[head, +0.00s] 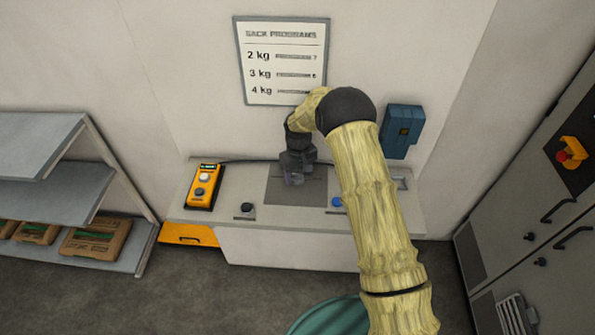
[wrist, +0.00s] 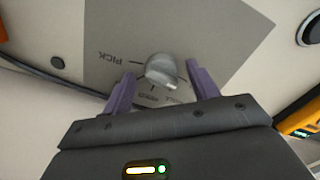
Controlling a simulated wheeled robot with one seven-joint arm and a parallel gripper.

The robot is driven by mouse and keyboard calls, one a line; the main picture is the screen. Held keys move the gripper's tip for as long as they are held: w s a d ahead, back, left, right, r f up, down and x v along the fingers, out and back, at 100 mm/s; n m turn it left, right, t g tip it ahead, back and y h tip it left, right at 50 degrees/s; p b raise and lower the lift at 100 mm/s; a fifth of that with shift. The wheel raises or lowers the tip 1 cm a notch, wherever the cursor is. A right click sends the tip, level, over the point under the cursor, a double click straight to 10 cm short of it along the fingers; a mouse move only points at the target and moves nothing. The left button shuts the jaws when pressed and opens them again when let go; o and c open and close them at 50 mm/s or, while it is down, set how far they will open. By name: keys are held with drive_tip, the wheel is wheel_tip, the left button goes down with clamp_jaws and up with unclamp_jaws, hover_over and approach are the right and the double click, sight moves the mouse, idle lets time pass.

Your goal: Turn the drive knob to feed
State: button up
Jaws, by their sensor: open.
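The drive knob (wrist: 161,68) is a grey, rounded knob on a dark grey panel (wrist: 205,25), seen close up in the wrist view. Upside-down labels surround it; PICK reads at its left, and the two below it are partly hidden and hard to read. A bright edge of the knob faces the lower right. My gripper (wrist: 161,72) is open, with one purple finger on each side of the knob and a visible gap on both sides. In the head view my gripper (head: 293,179) is low over the panel and hides the knob.
The counter (head: 240,222) also carries an orange control box (head: 203,187), a black button (head: 245,209) and a blue button (head: 337,202). A blue box (head: 402,130) hangs on the wall. Shelves (head: 60,185) stand left, a grey cabinet (head: 535,210) right.

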drive_tip(key=shift+s+a+f, duration=0.1)
drive_tip(key=shift+f, duration=0.2)
drive_tip(key=c, duration=1)
